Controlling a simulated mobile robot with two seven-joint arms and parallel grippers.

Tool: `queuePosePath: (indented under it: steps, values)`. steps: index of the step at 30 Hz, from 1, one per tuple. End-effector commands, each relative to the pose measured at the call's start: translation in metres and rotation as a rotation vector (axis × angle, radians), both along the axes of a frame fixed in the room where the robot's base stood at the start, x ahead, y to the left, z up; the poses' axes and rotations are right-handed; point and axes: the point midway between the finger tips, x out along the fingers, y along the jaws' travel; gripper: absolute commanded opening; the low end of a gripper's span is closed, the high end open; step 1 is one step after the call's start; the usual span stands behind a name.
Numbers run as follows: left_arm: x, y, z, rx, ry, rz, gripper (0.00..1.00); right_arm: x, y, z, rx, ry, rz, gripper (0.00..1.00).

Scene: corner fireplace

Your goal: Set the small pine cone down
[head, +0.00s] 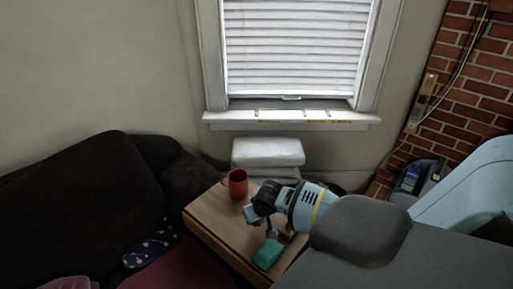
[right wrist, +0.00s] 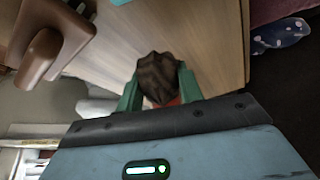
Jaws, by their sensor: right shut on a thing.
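The small pine cone (right wrist: 158,78) is dark brown and ridged. It sits between the green fingers of my right gripper (right wrist: 158,86), which is shut on it, in the right wrist view. Wood of the small table (right wrist: 205,40) lies behind the cone; I cannot tell whether the cone touches it. My left gripper is not in view.
A red mug (head: 236,184) stands at the table's back left. A brown rounded object (right wrist: 50,40) is at the upper left of the wrist view. A dark sofa (head: 80,195) with a blue patterned cushion (head: 150,249) is left of the table. White folded things (head: 268,152) are behind it.

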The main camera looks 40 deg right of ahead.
Motion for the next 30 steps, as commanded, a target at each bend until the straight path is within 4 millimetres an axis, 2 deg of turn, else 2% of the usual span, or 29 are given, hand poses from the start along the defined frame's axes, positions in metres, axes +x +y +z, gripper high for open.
queuePosePath:
  steps: [7, 20, 21, 25, 30]
  values:
    - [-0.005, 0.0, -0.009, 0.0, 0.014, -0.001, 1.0, -0.002, 0.0, -0.034, -0.001, 0.005, 0.0, 0.15]
    - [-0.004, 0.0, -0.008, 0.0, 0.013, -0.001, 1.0, -0.001, 0.0, -0.039, -0.001, 0.002, 0.001, 0.15]
    - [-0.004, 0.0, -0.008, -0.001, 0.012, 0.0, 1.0, -0.001, 0.0, -0.038, -0.001, 0.002, 0.001, 0.41]
    - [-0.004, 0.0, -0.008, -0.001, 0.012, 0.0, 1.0, -0.001, 0.0, -0.038, -0.001, 0.002, 0.001, 0.57]
    - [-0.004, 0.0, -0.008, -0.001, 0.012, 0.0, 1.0, -0.001, 0.0, -0.038, -0.001, 0.002, 0.001, 0.58]
